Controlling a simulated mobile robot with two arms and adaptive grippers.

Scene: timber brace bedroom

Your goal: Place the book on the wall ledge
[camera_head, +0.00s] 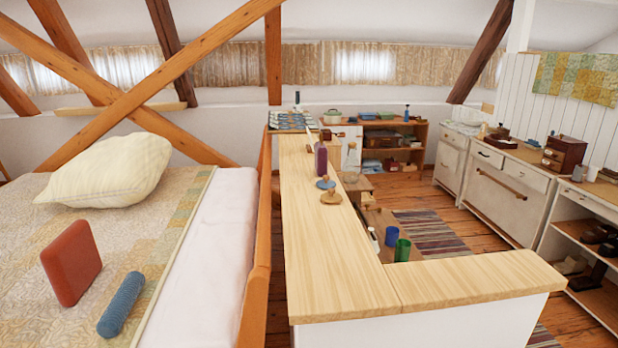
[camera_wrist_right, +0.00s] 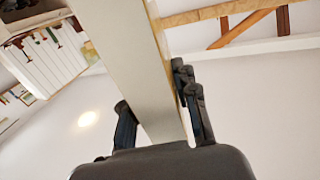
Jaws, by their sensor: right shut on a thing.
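In the right wrist view, my right gripper (camera_wrist_right: 158,122) is shut on a long, flat, pale slab with a tan edge, which appears to be the book (camera_wrist_right: 135,65). It extends up between the dark fingers and out of the top of the picture. Its cover is not clearly shown. Neither gripper shows in the head view. There, a long light-wood ledge (camera_head: 325,255) tops the low white wall right of the bed, with its near end bare. A short wooden ledge (camera_head: 122,108) also runs along the back wall behind the crossed beams.
A purple bottle (camera_head: 321,160) and small lidded items stand farther along the low wall's top. Blue (camera_head: 392,237) and green (camera_head: 403,250) cups stand just beyond it. The bed holds a pillow (camera_head: 108,172), red block (camera_head: 70,263) and blue roller (camera_head: 120,304).

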